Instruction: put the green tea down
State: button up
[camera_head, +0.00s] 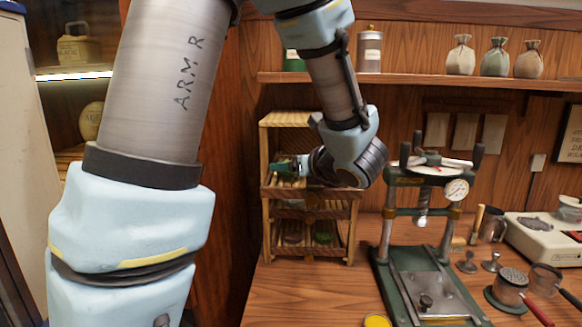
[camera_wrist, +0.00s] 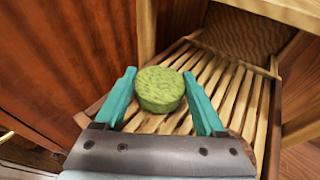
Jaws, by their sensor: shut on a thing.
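The green tea is a round, pressed yellow-green cake (camera_wrist: 160,92) in the middle of the wrist view. My gripper (camera_wrist: 159,75) is shut on it, one teal finger at each side. The cake is over the pale slats of a wooden rack shelf (camera_wrist: 232,92); I cannot tell whether it touches them. In the head view my gripper (camera_head: 284,167) reaches from the right into the middle level of the slatted rack (camera_head: 352,218). The cake cannot be made out there.
A dark cake (camera_head: 293,232) and a green cake (camera_head: 323,234) lie on the rack's lower level. A green-based press with a gauge (camera_head: 420,262) stands to the right. A shelf (camera_head: 420,80) with canisters and cloth bags runs above. The rack's posts are close to my gripper.

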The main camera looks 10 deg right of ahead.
jog(key=shift+f+b, duration=0.3)
jog(key=shift+b, duration=0.2)
jog(key=o, duration=1.3)
jog(key=shift+r, duration=0.1)
jog(key=r+p, duration=0.1)
jog(key=p, duration=0.1)
jog(key=shift+r+p, duration=0.25)
jog(key=shift+p, duration=0.1)
jog(key=b+v, duration=0.4)
jog(key=v, duration=0.8)
jog(key=shift+f, duration=0.2)
